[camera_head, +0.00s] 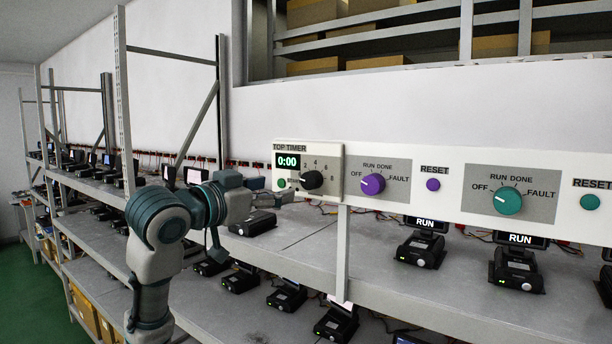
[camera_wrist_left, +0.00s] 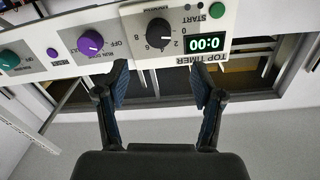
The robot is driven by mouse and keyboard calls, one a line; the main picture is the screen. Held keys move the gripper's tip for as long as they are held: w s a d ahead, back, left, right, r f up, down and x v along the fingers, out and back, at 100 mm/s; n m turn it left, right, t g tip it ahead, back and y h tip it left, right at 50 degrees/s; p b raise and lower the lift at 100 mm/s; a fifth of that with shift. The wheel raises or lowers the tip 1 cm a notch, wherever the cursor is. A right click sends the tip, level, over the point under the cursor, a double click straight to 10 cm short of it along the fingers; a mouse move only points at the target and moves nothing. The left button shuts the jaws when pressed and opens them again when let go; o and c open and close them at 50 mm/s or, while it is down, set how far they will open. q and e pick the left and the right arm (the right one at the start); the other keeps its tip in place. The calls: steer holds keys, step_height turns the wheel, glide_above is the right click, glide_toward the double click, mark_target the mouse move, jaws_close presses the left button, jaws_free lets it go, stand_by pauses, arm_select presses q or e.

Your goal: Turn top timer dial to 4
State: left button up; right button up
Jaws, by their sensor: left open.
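The top timer panel (camera_head: 330,153) is a cream box with a green 0:00 display (camera_head: 288,161) and a green start button (camera_head: 282,183). Its black dial (camera_head: 312,180) sits within a scale of numbers; its pointer is too small to read surely. In the left wrist view the panel appears upside down, with the dial (camera_wrist_left: 158,33) beyond and roughly between the fingertips. My left gripper (camera_head: 286,195) is just below and left of the dial in the head view. Its two dark fingers (camera_wrist_left: 163,80) are spread, with nothing between them, apart from the dial. My right gripper is not in view.
Right of the timer are a purple knob (camera_head: 373,184), a purple reset button (camera_head: 433,184), a teal knob (camera_head: 508,201) and a teal button (camera_head: 590,202). Below, a grey shelf (camera_head: 330,250) bears several black devices (camera_head: 422,248). A grey post (camera_head: 343,245) stands beneath the panel.

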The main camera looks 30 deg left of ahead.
mark_target(306, 181)
arm_select(q)
steer(key=w+p, duration=0.1)
steer(key=w, duration=0.2)
steer(key=w+d+p, duration=0.1)
steer(key=w, duration=0.3)
steer(key=w+p, duration=0.1)
steer(key=w, duration=0.2)
steer(key=shift+w+d+r, duration=0.1)
steer(key=shift+w+d, duration=0.05)
steer(key=shift+w, duration=0.45)
steer(key=c, duration=1.1)
